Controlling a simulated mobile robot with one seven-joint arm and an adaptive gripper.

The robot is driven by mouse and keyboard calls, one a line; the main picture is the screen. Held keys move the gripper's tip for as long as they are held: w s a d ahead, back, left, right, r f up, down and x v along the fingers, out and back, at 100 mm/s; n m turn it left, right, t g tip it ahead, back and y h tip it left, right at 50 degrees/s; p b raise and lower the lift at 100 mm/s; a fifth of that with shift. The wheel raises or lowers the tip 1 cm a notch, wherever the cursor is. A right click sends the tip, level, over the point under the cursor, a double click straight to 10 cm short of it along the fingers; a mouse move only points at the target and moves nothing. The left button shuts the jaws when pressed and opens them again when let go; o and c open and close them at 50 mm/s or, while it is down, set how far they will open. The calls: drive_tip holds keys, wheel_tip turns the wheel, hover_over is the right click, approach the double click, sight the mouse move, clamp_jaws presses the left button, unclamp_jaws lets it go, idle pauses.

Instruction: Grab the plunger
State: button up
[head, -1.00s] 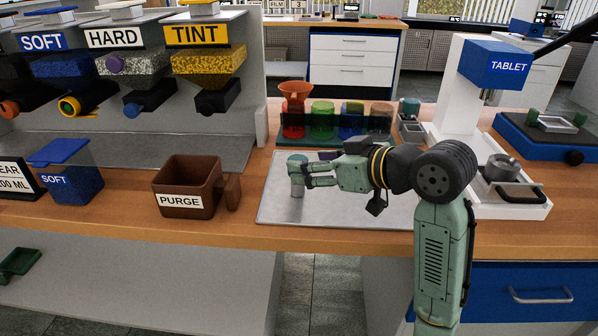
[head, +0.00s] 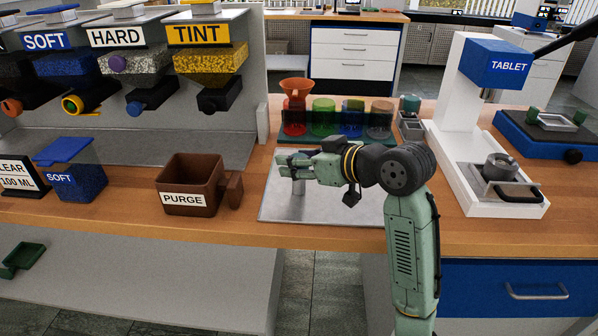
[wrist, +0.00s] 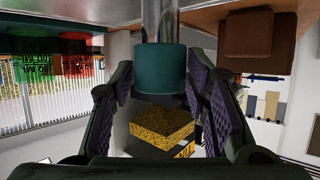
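The plunger has a teal knob (wrist: 160,70) on a grey metal shaft (head: 298,187). It stands upright on the grey mat (head: 350,209). The wrist view shows the scene upside down, with the knob between the two purple-padded fingers. My gripper (head: 290,164) lies level around the plunger's top. In the wrist view my gripper (wrist: 160,88) is open, with a slight gap between knob and pads. In the head view the fingers mostly hide the knob.
The brown PURGE bin (head: 188,188) stands left of the mat. Several coloured jars (head: 325,117), one with an orange funnel (head: 295,88), stand behind my gripper. The white TABLET press (head: 452,110) is to the right.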

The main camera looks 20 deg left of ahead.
clamp_jaws()
idle(0.3)
